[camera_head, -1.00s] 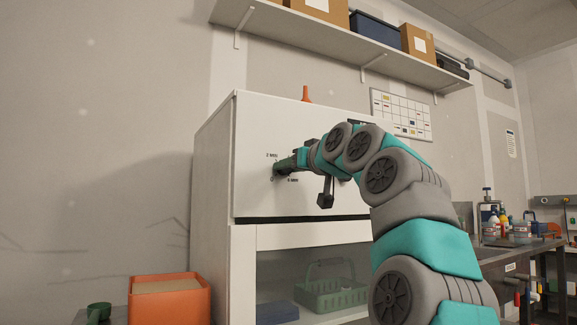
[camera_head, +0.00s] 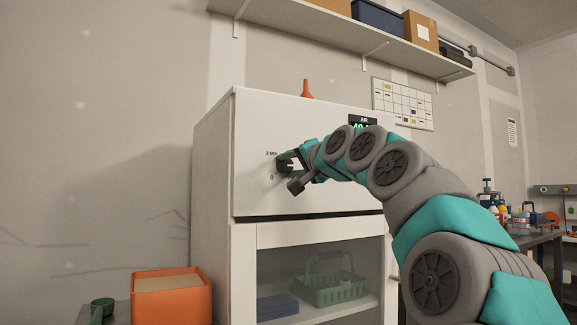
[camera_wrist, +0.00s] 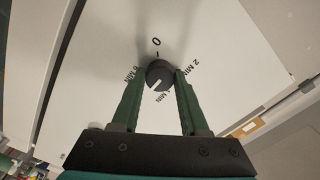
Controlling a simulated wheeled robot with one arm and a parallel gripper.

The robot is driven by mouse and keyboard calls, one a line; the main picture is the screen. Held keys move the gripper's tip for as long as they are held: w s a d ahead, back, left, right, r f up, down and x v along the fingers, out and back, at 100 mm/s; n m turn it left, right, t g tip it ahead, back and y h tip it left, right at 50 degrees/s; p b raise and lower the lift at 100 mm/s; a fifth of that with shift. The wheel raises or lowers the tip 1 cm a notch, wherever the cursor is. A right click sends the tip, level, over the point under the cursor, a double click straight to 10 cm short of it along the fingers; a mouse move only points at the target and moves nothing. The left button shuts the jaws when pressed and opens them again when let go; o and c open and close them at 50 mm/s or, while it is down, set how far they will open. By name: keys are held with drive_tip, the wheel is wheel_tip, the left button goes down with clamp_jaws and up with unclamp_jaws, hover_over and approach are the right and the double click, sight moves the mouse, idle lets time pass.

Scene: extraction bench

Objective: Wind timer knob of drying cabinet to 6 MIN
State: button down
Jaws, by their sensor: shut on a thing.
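The drying cabinet (camera_head: 330,115) is a white box with a round timer knob on its upper front panel. In the wrist view, the dark grey knob (camera_wrist: 159,72) sits between the two green fingers of my gripper (camera_wrist: 162,75), which is shut on it. Around the knob are 0 at the top, 2 MIN at right, 4 MIN at the bottom, partly hidden, and 6 MIN at left. A white mark on the knob points to lower left, seemingly between 4 MIN and 6 MIN. In the head view, my gripper (camera_head: 284,165) largely hides the knob.
A dark display (camera_head: 362,122) on the panel is partly hidden by my arm. Below, a glass-fronted compartment holds a green basket (camera_head: 330,291) and a blue item (camera_head: 277,307). An orange funnel (camera_head: 306,88) stands on top. An orange bin (camera_head: 172,299) is at left. A shelf (camera_head: 345,42) hangs above.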

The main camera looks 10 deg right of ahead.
drive_tip(key=m, duration=0.3)
drive_tip(key=shift+m, duration=0.4)
drive_tip(key=m, duration=0.4)
drive_tip(key=shift+m, duration=0.3)
drive_tip(key=shift+c, duration=2)
unclamp_jaws()
